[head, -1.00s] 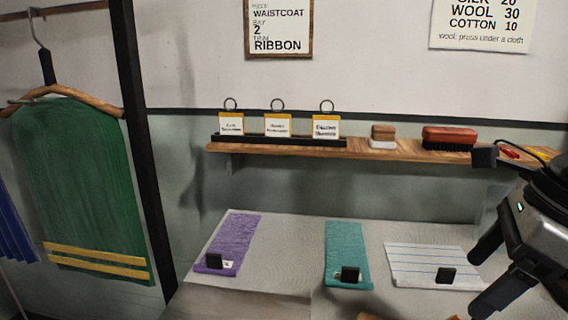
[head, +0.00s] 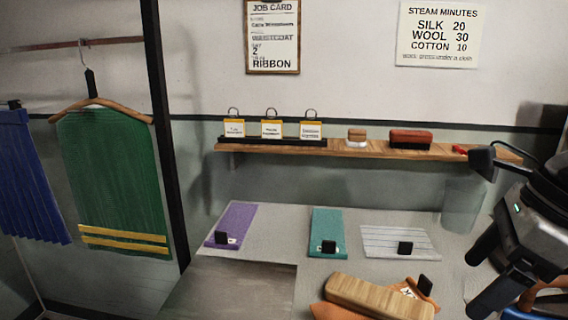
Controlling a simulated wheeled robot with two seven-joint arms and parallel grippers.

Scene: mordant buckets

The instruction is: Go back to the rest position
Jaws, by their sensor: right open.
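My right gripper (head: 478,276) is at the right edge of the head view, above the right part of the grey table (head: 270,245). Its two dark fingers are apart with nothing between them. My left gripper is not in view. On the table lie a purple cloth (head: 236,222), a teal cloth (head: 327,228) and a white lined cloth (head: 385,240), each with a small black block on it. An orange-brown cloth (head: 328,311) lies at the front, partly under a wooden block (head: 372,297).
A wooden shelf (head: 390,151) behind the table holds tagged cards (head: 271,129), a small brush (head: 357,137) and a red brush (head: 410,138). A green garment (head: 112,175) and a blue one (head: 28,180) hang at left. A clear container (head: 463,205) stands at the back right.

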